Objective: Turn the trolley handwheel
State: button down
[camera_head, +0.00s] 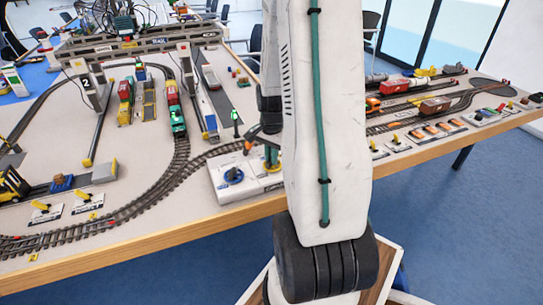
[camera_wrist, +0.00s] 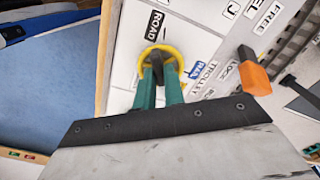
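A yellow handwheel (camera_wrist: 178,56) sits on a white control panel (camera_wrist: 120,65) in the wrist view, with a partly hidden "TROLLEY" label beside it. My gripper (camera_wrist: 156,66) has its two green fingers pointing down at the wheel's middle, inside the yellow ring. A narrow gap shows between the fingers, with something dark at the hub. The fingers cover much of the wheel, so I cannot tell whether they press on it. In the head view the control box (camera_head: 222,189) stands near the table's front edge, and my arm hides part of it.
An orange-tipped lever (camera_wrist: 254,72) stands right of the wheel. Rails (camera_head: 178,165) and toy trains (camera_head: 176,118) lie behind and left; the gantry crane (camera_head: 140,45) stands further back.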

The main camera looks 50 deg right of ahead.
jog(key=n, duration=0.5)
jog(key=shift+s+n, duration=0.1)
jog(key=shift+n, duration=0.3)
jog(key=n, duration=0.5)
jog(key=shift+d, duration=0.1)
jog(key=shift+n, duration=0.4)
jog(key=c, duration=1.5)
grip_release()
jog(key=shift+r, duration=3.95)
